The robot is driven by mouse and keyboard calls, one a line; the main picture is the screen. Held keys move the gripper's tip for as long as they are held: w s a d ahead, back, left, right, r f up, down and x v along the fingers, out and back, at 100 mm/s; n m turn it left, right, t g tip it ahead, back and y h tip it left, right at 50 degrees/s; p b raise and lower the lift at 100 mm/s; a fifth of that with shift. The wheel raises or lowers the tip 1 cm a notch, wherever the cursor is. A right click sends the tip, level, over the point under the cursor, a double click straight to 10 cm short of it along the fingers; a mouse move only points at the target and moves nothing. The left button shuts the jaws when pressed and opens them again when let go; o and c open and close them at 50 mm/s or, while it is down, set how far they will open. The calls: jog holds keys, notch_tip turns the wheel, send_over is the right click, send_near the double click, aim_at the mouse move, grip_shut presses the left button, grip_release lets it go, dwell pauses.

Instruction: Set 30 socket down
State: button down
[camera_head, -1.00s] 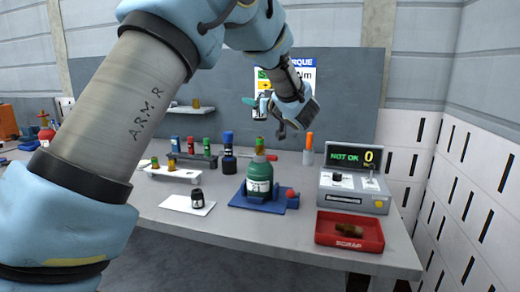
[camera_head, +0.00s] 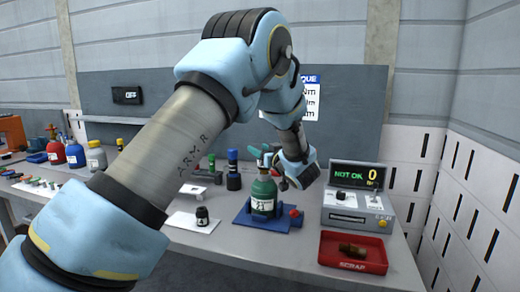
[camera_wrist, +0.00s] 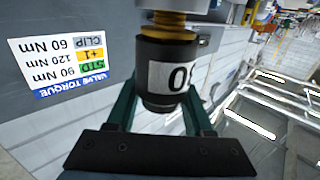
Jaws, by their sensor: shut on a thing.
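A black socket (camera_wrist: 168,78) with a white label is in the wrist view; the label shows a 0 and part of another digit. My gripper (camera_wrist: 160,108) is shut on it, with teal fingers on both sides. A brass fitting (camera_wrist: 174,24) meets the socket's far end; I cannot tell whether they are joined. In the head view my gripper (camera_head: 268,160) is just over a green cylinder (camera_head: 263,194) in a blue stand (camera_head: 244,219), and its tips are small and partly hidden. Another black socket (camera_head: 202,217) stands on a white mat (camera_head: 183,221) left of the stand.
A blue-topped black bottle (camera_head: 233,172) stands behind the mat. Bare table (camera_head: 225,246) shows in front.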

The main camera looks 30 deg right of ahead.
jog(key=shift+f, duration=0.1)
jog(key=shift+c, duration=1.4)
grip_release()
